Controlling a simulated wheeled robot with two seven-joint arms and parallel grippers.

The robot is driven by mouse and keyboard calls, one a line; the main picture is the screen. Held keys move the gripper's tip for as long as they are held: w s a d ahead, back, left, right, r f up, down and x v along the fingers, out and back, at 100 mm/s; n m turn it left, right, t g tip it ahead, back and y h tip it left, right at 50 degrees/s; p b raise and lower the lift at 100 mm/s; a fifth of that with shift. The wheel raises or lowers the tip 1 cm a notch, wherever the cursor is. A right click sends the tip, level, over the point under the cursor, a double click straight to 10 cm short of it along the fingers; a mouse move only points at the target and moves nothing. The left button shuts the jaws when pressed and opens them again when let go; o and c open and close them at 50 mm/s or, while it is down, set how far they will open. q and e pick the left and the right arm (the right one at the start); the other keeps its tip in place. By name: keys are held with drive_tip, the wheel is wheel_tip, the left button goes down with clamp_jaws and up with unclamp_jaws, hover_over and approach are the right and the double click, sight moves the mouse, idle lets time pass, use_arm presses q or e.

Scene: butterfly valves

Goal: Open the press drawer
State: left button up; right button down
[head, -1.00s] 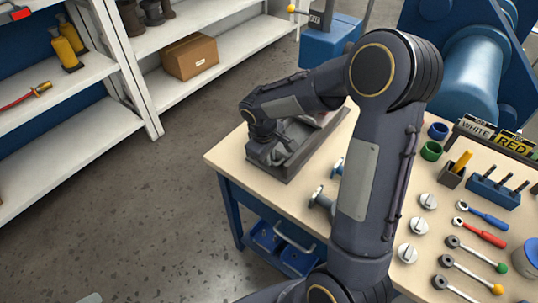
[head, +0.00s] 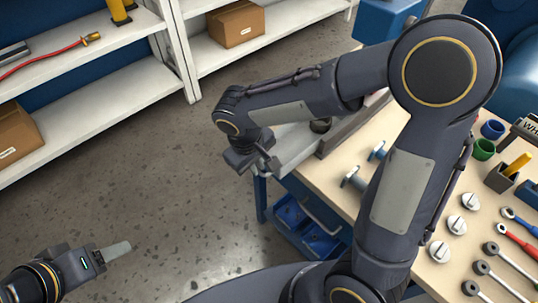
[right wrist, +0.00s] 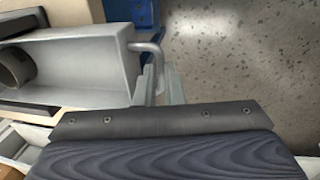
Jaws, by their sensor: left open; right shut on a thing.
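The grey press drawer (head: 292,145) stands out from the dark press body (head: 345,130) at the left end of the bench. A dark round piece (head: 320,125) sits inside the drawer, also seen in the right wrist view (right wrist: 14,68). My right gripper (head: 264,165) is at the drawer's front. In the right wrist view its fingers (right wrist: 159,85) are shut on the bent drawer handle (right wrist: 148,47). My right arm hides much of the press. My left gripper (head: 120,249) is open and empty over the floor at the lower left.
The workbench (head: 345,205) carries white knobs (head: 461,227), wrenches and small cups (head: 484,149) on the right. Blue bins (head: 305,226) stand below it. Shelves (head: 90,112) with boxes line the far left. The floor between is clear.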

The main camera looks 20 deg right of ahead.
drive_tip(key=shift+s+a, duration=0.2)
drive_tip(key=shift+a, duration=0.3)
drive_tip(key=c, duration=1.5)
unclamp_jaws()
drive_tip(key=r, duration=0.5)
drive_tip(key=a+r+p, duration=0.1)
drive_tip(key=r, duration=0.1)
drive_tip(key=shift+s+a+r, duration=0.1)
drive_tip(key=shift+s+r, duration=0.15)
drive_tip(key=shift+r, duration=0.15)
